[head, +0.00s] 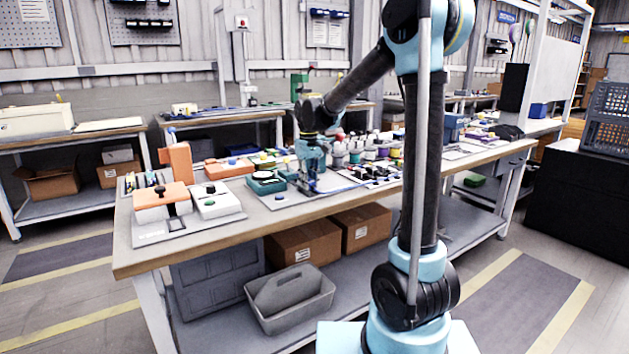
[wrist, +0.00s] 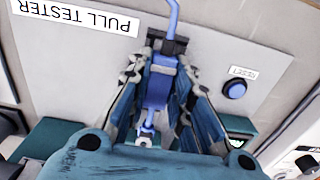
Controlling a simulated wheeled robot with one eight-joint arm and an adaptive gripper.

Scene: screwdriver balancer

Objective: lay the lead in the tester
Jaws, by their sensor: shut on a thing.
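In the wrist view my gripper (wrist: 163,65) is shut on the blue lead (wrist: 155,90), whose thick blue body sits between the two fingers. A blue cable runs from it toward the top of the picture, past a small black fitting (wrist: 180,46). A metallic end shows nearer the palm. The pale panel labelled PULL TESTER (wrist: 215,45) lies behind the fingers. I cannot tell whether the lead touches it.
A blue button marked RESET (wrist: 233,89) is right of the fingers in the wrist view. The workbench (head: 285,222) is crowded around my gripper. An orange-topped unit (head: 160,207) stands to the left, and coloured parts (head: 372,150) to the right. The bench's front strip is clear.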

